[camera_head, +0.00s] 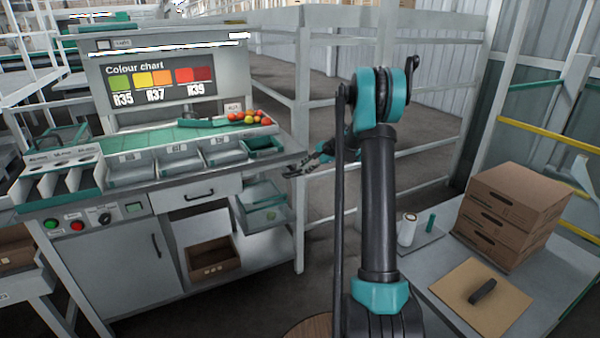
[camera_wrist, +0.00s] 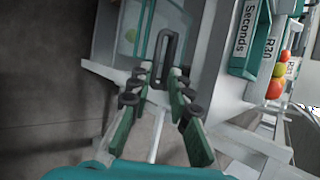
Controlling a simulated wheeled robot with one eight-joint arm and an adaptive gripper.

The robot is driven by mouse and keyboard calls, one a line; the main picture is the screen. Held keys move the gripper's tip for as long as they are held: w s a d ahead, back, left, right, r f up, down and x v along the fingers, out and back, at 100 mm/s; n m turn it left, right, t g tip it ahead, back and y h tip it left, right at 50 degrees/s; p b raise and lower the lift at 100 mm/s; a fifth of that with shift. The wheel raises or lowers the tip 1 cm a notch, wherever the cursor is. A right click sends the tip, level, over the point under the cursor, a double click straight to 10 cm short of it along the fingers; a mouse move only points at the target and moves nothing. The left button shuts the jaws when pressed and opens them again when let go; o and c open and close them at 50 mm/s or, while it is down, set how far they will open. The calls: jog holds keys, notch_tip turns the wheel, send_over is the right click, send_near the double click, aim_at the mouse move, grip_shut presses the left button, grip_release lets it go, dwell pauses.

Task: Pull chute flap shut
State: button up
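My gripper (camera_head: 305,165) reaches out at the right end of the sorting bench in the head view. In the wrist view its two fingers (camera_wrist: 158,75) are apart, with a dark loop handle (camera_wrist: 179,42) at and just beyond the fingertips. The lower end of the loop lies between the fingers, with no clear grip on it. A clear, green-rimmed panel (camera_wrist: 146,22) lies behind the handle; I cannot tell whether this is the chute flap. Green-rimmed clear bins (camera_head: 262,194) show below the bench's right end in the head view.
The bench (camera_head: 150,150) carries trays, a colour chart (camera_head: 155,80) and loose tomatoes (camera_head: 250,117). A "Seconds" tray (camera_wrist: 242,45) is close on the right in the wrist view. Railings (camera_head: 302,110) stand behind my gripper. Boxes (camera_head: 510,210) sit on a table at right.

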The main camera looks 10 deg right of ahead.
jog(key=v, duration=0.6)
jog(key=shift+r, duration=0.15)
jog(key=shift+s, duration=0.2)
jog(key=s+a+r+n+h, duration=0.15)
jog(key=s+a+n, duration=0.25)
jog(key=s, duration=0.9)
jog(key=s+f+n+h, duration=0.2)
jog(key=s+f+n, duration=0.2)
jog(key=s, duration=1.3)
jog(key=s+f+n+g+h, duration=0.1)
jog(key=s+f+n+h, duration=0.2)
jog(key=s, duration=1.4)
jog(key=shift+f+n, duration=0.55)
jog(key=shift+n, duration=0.35)
jog(key=shift+s+h, duration=0.1)
jog(key=shift+h, duration=0.15)
